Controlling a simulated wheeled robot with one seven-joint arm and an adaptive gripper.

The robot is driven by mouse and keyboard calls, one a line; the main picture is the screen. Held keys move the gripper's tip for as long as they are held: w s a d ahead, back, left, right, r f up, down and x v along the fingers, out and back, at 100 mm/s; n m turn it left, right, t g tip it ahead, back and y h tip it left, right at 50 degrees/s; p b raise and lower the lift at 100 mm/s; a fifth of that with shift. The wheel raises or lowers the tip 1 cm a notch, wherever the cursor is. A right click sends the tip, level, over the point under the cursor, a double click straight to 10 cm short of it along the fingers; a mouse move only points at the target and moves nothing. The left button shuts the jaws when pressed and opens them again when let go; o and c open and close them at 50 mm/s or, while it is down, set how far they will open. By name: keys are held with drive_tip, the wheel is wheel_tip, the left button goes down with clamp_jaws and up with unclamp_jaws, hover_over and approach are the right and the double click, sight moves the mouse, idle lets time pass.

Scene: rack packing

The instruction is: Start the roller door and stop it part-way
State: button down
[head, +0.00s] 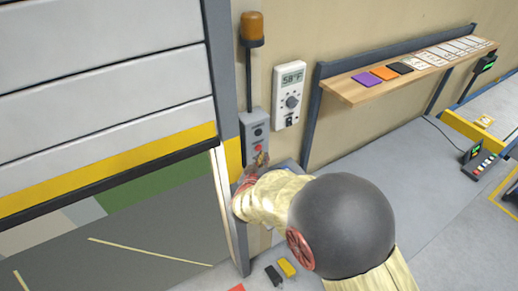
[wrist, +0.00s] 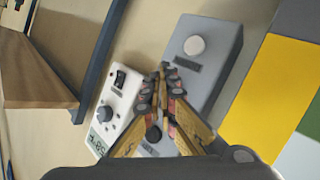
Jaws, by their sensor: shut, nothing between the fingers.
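The roller door (head: 100,75) has pale slats and a yellow and black bottom edge. It hangs part-way up, with floor visible beneath it. A grey control box (head: 248,120) is on the wall right of the door; it also shows in the wrist view (wrist: 222,52). It has a dark upper button (head: 258,131), a red button (head: 258,147) and a pale lower button (wrist: 194,45). My gripper (head: 261,158) is shut and empty in front of the box's lower half. In the wrist view, its fingertips (wrist: 163,70) hide the red button. I cannot tell whether they touch the box.
An amber lamp (head: 252,28) stands above the box. A white thermostat (head: 290,95) is beside it on the right. A wooden shelf (head: 376,90) with coloured cards runs along the wall. A black and a yellow item (head: 287,267) lie low near my arm.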

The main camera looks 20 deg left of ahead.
drive_tip(key=shift+w+a, duration=0.25)
drive_tip(key=shift+a, duration=0.05)
drive_tip(key=shift+w+a+p, duration=0.25)
drive_tip(key=shift+a+p, duration=0.05)
idle(0.8)
drive_tip(key=shift+s+d, duration=0.1)
drive_tip(key=shift+d, duration=0.05)
drive_tip(key=shift+s+d, duration=0.45)
drive_tip(key=shift+d, duration=0.05)
idle(0.4)
drive_tip(key=s+d, duration=0.3)
drive_tip(key=shift+s+d+p, duration=0.1)
drive_tip(key=shift+d+p, duration=0.2)
drive_tip(key=shift+d, duration=0.1)
idle(0.4)
